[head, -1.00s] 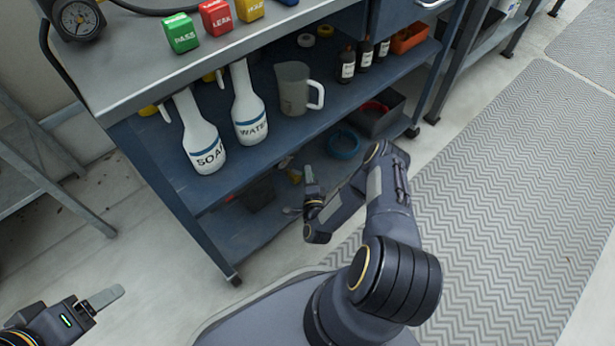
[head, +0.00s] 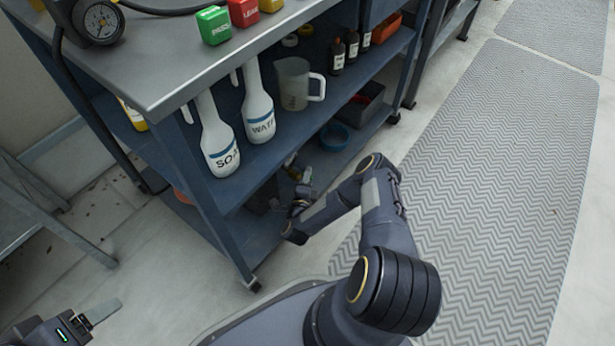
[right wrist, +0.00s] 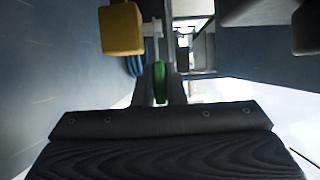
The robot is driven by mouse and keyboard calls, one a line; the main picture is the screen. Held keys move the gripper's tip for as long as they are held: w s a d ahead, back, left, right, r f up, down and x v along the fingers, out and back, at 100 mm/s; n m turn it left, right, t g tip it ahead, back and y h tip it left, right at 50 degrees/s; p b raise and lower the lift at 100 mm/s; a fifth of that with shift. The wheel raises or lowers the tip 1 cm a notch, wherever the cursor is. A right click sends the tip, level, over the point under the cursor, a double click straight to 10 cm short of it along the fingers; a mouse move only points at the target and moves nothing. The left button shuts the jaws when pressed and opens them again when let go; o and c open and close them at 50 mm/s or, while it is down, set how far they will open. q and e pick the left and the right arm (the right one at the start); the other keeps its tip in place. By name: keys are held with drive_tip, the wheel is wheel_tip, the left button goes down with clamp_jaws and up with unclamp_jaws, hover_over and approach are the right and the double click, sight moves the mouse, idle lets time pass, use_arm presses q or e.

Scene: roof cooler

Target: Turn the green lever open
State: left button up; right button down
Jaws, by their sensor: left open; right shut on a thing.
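The green lever (right wrist: 160,82) shows in the right wrist view as a narrow green piece between my right gripper's fingers. My right gripper (right wrist: 160,88) is shut on it. In the head view my right gripper (head: 303,188) reaches in at the lower shelf of the blue cart, partly in shadow, and the lever cannot be made out there. How far the lever is turned cannot be told. My left gripper (head: 100,312) is open and empty at the lower left, over the floor, away from the cart.
A yellow block (right wrist: 122,28) is close beside the lever in the right wrist view. The blue cart (head: 160,70) carries soap (head: 218,145) and water (head: 258,115) bottles and a jug (head: 293,84) above my right gripper. The mat (head: 490,170) at right is clear.

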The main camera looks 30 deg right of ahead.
drive_tip(key=c, duration=1.5)
unclamp_jaws()
drive_tip(key=shift+a, duration=0.1)
drive_tip(key=p+v, duration=0.3)
drive_tip(key=v, duration=0.4)
drive_tip(key=shift+s+a, duration=0.2)
drive_tip(key=shift+s, duration=0.1)
